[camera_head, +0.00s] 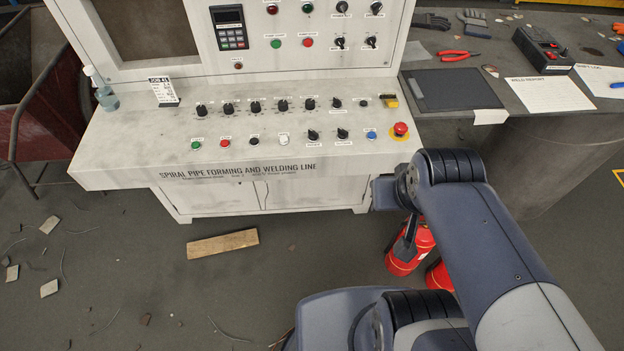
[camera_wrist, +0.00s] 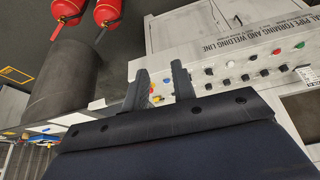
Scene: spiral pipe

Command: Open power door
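A white console (camera_head: 130,150) lettered "Spiral pipe forming and welding line" stands ahead of me. Below its control shelf is a low cabinet with two closed doors (camera_head: 290,193), separated by a narrow seam. I cannot read any label marking a power door. Part of the cabinet (camera_wrist: 178,25) also shows at the top of the wrist view. My gripper (camera_wrist: 160,68) is open and empty, its two dark fingers apart in front of the console's button shelf. In the head view my arm reaches to the console's right end; the gripper is mostly hidden there and I cannot clearly see its fingers.
Red fire extinguishers (camera_head: 407,251) stand on the floor beside my arm, right of the cabinet. A wooden plank (camera_head: 222,244) lies before the cabinet. A red emergency button (camera_head: 401,129) tops the shelf's right end. A workbench (camera_head: 545,135) stands right. Left floor has scattered debris.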

